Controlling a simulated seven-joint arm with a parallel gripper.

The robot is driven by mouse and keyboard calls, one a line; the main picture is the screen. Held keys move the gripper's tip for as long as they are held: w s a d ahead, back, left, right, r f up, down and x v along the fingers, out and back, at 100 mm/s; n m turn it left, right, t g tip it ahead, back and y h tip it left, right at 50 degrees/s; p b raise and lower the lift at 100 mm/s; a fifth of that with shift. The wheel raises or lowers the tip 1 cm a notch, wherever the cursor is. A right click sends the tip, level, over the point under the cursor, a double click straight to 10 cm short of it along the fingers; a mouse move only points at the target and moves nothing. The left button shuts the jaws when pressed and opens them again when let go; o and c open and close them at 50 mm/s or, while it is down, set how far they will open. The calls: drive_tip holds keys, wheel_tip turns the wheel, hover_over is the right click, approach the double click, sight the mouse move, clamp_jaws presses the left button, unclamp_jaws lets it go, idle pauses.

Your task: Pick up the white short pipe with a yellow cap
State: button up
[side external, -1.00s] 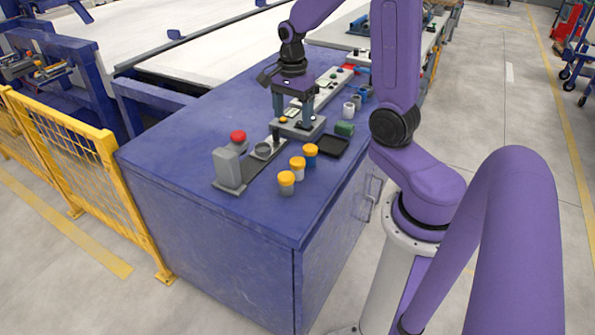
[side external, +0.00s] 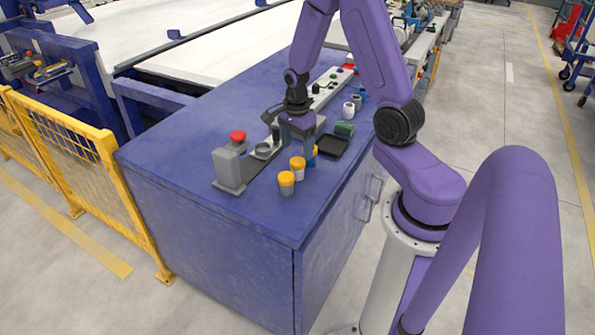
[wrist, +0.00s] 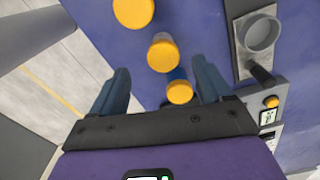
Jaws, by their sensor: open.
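The white short pipe with a yellow cap (side external: 298,172) stands upright on the blue table, the middle one in a row of three yellow-capped pipes. In the wrist view its cap and white side (wrist: 162,55) show just beyond my fingertips. My gripper (side external: 300,143) is open and empty, pointing down above the row near the blue-bodied pipe. In the wrist view my two fingers flank the blue pipe (wrist: 180,91) in the picture. I cannot tell the exact height of the fingertips above the caps.
A grey-bodied yellow-capped pipe (side external: 286,184) stands at the front of the row. The blue one (side external: 314,158) is partly hidden by my gripper. A grey fixture with a red button (side external: 237,136) is at left. A black tray (side external: 333,146) and green pipe (side external: 344,129) lie behind.

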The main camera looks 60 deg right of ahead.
sight(297, 161)
drive_tip(key=shift+w+d+f, duration=0.1)
drive_tip(key=shift+d+f, duration=0.05)
drive_tip(key=shift+f, duration=1.5)
drive_tip(key=shift+w+d+f, duration=0.1)
drive_tip(key=shift+f, duration=1.5)
drive_tip(key=c, duration=1.1)
